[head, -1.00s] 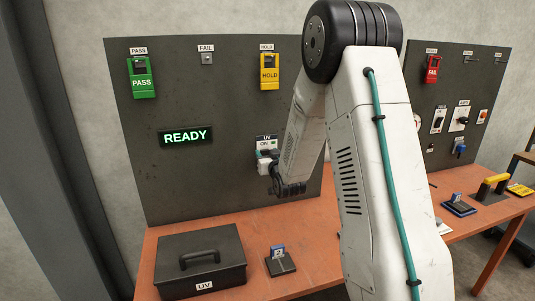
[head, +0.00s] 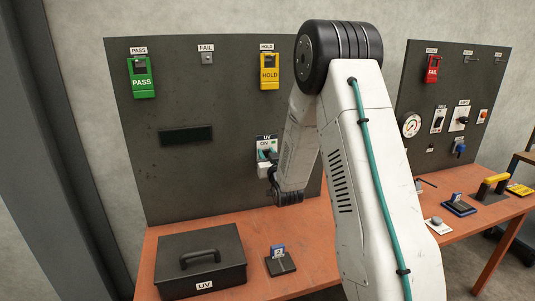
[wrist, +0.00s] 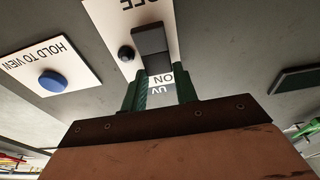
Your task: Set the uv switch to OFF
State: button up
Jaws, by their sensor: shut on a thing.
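The uv switch (head: 264,143) is on the dark upright panel, on a white plate marked UV and ON. My gripper (head: 266,157) is at this plate and partly covers it. In the wrist view the plate appears upside down, with the switch's dark rocker (wrist: 152,45) between OFF, cut by the top edge, and ON. My gripper's green fingertips (wrist: 160,92) are shut on the uv switch, one on each side near its ON end. Their exact contact is partly hidden.
A plate with a blue button (wrist: 52,82), marked HOLD TO VIEW, is beside the switch. A dark blank display (head: 186,135) is left of it on the panel. A black UV case (head: 202,262) and a small stand with a blue card (head: 279,261) are on the orange table below.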

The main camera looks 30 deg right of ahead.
jog(key=shift+s+f+t+h, duration=0.1)
jog(key=shift+f+t+h, duration=0.1)
jog(key=shift+t, duration=0.4)
jog(key=shift+s+f+t+h, duration=0.1)
jog(key=shift+t+h, duration=0.1)
jog(key=shift+t, duration=0.4)
jog(key=o, duration=1)
jog(key=v, duration=0.8)
jog(key=shift+w, duration=0.1)
